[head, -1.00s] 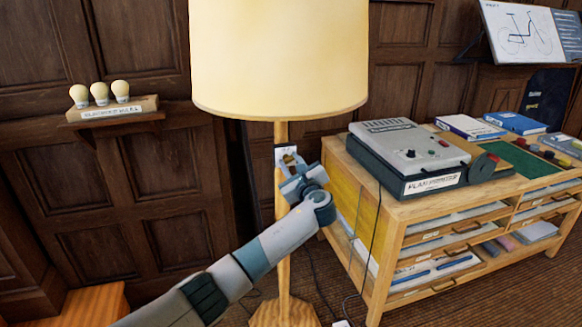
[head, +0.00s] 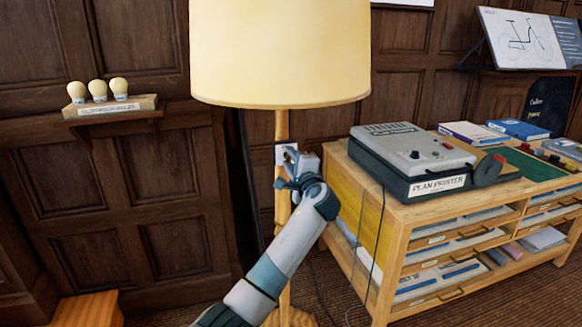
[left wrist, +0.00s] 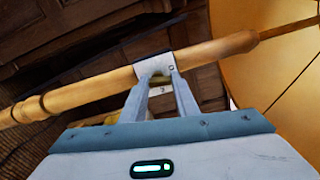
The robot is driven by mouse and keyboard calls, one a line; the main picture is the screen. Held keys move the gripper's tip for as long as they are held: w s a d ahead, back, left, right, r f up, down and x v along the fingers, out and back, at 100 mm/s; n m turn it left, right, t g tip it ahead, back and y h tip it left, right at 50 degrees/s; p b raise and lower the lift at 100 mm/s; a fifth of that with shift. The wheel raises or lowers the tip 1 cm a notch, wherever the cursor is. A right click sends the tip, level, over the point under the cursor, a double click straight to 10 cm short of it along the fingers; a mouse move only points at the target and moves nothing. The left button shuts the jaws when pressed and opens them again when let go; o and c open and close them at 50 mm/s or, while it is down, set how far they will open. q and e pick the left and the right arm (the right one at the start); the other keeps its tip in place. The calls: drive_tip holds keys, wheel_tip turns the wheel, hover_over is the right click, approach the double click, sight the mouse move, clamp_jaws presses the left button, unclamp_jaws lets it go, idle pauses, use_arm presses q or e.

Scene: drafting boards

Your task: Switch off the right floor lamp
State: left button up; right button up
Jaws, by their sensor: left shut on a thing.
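The floor lamp has a large cream shade (head: 280,50) and a wooden pole (head: 282,128). The shade looks pale yellow; I cannot tell for sure whether it is lit. A small white switch plate (left wrist: 153,67) is on the pole below the shade. My left gripper (head: 289,165) is at this plate, and its arm covers much of the lower pole. In the left wrist view my left gripper (left wrist: 157,82) has its fingertips together at the plate, shut on the small switch there. The fingers hide most of the switch. My right gripper is not in view.
A wooden plan cabinet (head: 410,215) stands close at the right, with a plan printer (head: 415,160) on top and cords hanging down its side. A wall shelf (head: 110,108) with three bulbs is at the left. A dark panelled wall is behind.

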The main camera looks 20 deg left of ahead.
use_arm(q)
drive_tip(key=shift+f+n, duration=0.25)
drive_tip(key=shift+n, duration=0.15)
drive_tip(key=shift+r+n+b, duration=0.1)
drive_tip(key=shift+n+b, duration=0.5)
drive_tip(key=shift+n, duration=0.1)
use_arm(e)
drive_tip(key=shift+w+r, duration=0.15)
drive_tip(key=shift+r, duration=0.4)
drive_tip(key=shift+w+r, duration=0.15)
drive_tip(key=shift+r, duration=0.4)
use_arm(q)
drive_tip(key=o, duration=1.1)
drive_tip(key=shift+c, duration=0.2)
drive_tip(key=shift+s, duration=0.15)
